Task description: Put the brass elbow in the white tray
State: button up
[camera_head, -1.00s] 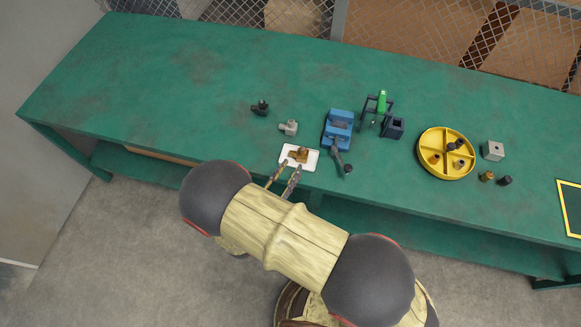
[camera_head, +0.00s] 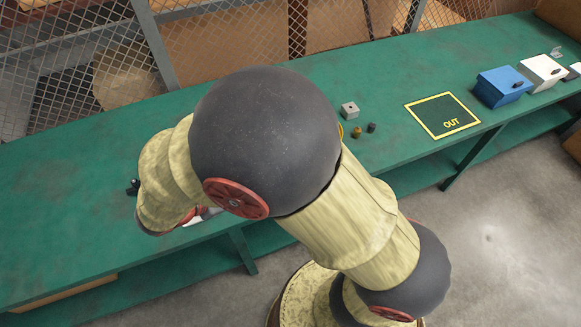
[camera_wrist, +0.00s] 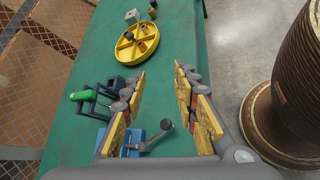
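My gripper (camera_wrist: 159,72) is open in the wrist view, with its two yellow fingers apart and nothing between them. It is above the bench, facing the blue vise and the yellow round dish. In the head view my arm hides the gripper. Only a white sliver, apparently the white tray (camera_head: 204,216), shows under my arm at the bench's front edge. The brass elbow is in neither view now; a second ago it showed in the white tray. Whether it is still there is hidden.
The blue vise (camera_wrist: 132,143), a green part (camera_wrist: 79,95) on a dark stand and the divided yellow dish (camera_wrist: 120,56) with small fittings are near. A grey block (camera_head: 349,109) and the OUT frame (camera_head: 442,115) lie right. Blue (camera_head: 502,87) and white (camera_head: 541,72) boxes stand farther right.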

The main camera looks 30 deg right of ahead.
jog(key=s+d+r+m+t+y, duration=0.1)
jog(key=s+d+r+m+y, duration=0.1)
jog(key=s+r+m+y, duration=0.3)
jog(key=s+d+r+m+t+y, duration=0.1)
jog(key=s+d+r+m+y, duration=0.2)
jog(key=s+r+m+y, duration=0.3)
notch_tip(320, 180, up, 6)
jog(key=m, duration=0.4)
jog(key=shift+s+d+f, duration=0.2)
jog(key=shift+s+f, duration=0.05)
jog(key=shift+s, duration=0.1)
